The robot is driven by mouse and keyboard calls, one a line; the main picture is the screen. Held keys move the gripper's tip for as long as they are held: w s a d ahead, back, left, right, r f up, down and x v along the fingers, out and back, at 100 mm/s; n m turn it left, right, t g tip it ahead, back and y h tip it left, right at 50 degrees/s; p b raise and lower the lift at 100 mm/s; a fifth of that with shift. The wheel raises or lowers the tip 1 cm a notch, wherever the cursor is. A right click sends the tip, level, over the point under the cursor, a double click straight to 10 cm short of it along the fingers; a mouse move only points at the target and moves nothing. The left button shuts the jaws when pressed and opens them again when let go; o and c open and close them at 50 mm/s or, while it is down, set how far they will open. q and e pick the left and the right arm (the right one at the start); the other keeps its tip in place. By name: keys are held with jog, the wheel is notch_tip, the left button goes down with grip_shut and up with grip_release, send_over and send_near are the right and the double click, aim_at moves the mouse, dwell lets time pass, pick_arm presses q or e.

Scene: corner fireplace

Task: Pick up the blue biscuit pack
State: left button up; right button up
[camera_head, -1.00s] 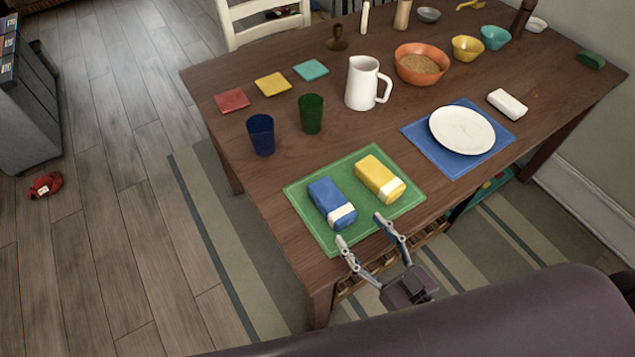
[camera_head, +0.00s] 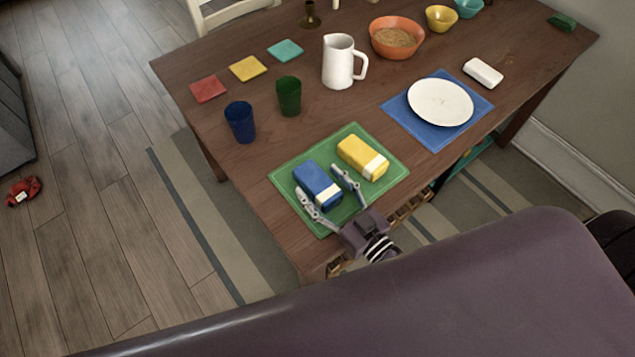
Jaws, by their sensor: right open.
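The blue biscuit pack (camera_head: 314,180) with a white end band lies on the green placemat (camera_head: 289,207) at the table's near corner. A yellow pack (camera_head: 360,155) with a white band lies to its right on the same mat. My right gripper (camera_head: 318,187) is open. Its two fingers reach over the near end of the blue pack, one on the left side and one on the right, between the two packs. I cannot tell whether the fingers touch the pack. My left gripper is not in view.
A blue cup (camera_head: 241,122) and a green cup (camera_head: 288,96) stand beyond the mat. A white pitcher (camera_head: 338,62) and an orange bowl (camera_head: 397,38) stand farther back. A white plate (camera_head: 440,103) lies on a blue placemat (camera_head: 400,112) at right.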

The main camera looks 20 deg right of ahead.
jog(key=c, duration=1.3)
jog(key=shift+r, duration=0.1)
jog(key=shift+c, duration=0.2)
